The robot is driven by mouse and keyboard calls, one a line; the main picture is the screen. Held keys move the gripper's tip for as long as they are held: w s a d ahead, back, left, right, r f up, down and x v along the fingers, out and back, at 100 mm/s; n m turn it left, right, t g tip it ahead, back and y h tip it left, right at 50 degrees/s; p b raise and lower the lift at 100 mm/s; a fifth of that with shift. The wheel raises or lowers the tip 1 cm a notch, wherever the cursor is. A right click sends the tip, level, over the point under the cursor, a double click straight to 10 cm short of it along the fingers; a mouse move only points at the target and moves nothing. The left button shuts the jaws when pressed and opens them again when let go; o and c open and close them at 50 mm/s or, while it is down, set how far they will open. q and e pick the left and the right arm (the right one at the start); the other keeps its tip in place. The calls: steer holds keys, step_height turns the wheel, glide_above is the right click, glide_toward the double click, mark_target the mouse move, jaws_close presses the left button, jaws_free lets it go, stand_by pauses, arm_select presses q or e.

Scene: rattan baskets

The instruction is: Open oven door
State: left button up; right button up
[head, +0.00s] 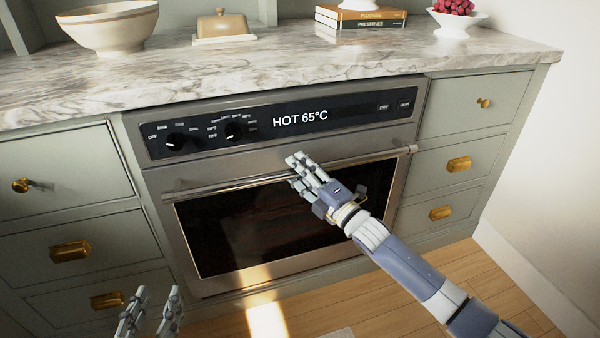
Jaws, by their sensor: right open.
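The oven door (225,237) is closed under the control panel, with a dark window in a steel frame. Its bar handle (232,184) runs across the top of the door. My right gripper (306,170) is open at the middle of the handle and hides a short part of it. I cannot tell whether the fingers touch the bar. My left gripper (150,308) is open and empty at the bottom left, in front of the lower drawers and away from the handle.
Drawers with brass pulls (70,252) flank the oven. The marble counter (330,62) holds a bowl (108,30), a butter dish (223,28), books (360,18) and a fruit bowl (457,22). Wooden floor (440,265) lies in front.

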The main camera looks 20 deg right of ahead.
jaws_close()
